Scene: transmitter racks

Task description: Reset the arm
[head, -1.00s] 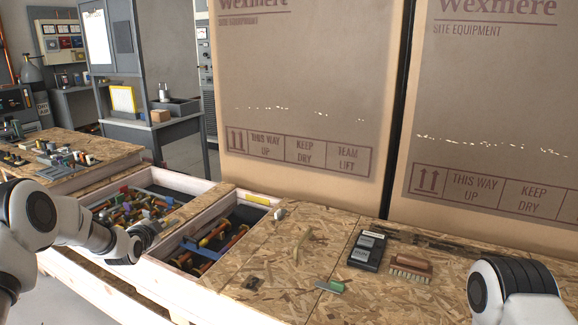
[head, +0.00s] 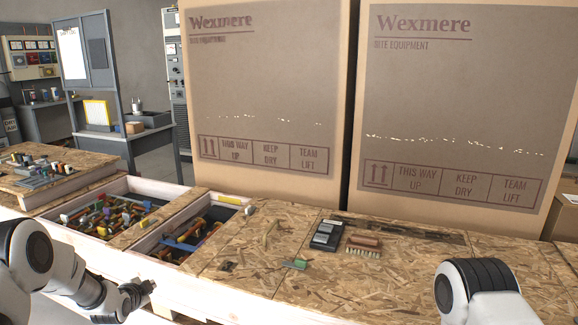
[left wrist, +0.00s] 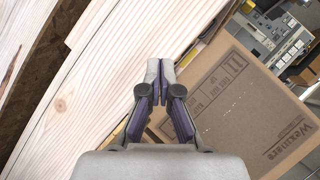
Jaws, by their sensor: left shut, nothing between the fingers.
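My left gripper (head: 142,290) is in front of the wooden bench's front edge, below the open bins, with nothing in it. In the left wrist view the left gripper (left wrist: 160,66) has its fingertips together, with pale wooden boards (left wrist: 95,75) beside them. My right arm (head: 478,290) comes in at the lower right in the head view. Its gripper is out of the frame.
Two open bins (head: 186,188) hold many jumbled parts. The chipboard top (head: 400,290) carries a black device (head: 327,235), a brush (head: 363,244) and a small green piece (head: 295,264). Large cardboard boxes (head: 262,100) stand behind it. The front right of the chipboard is clear.

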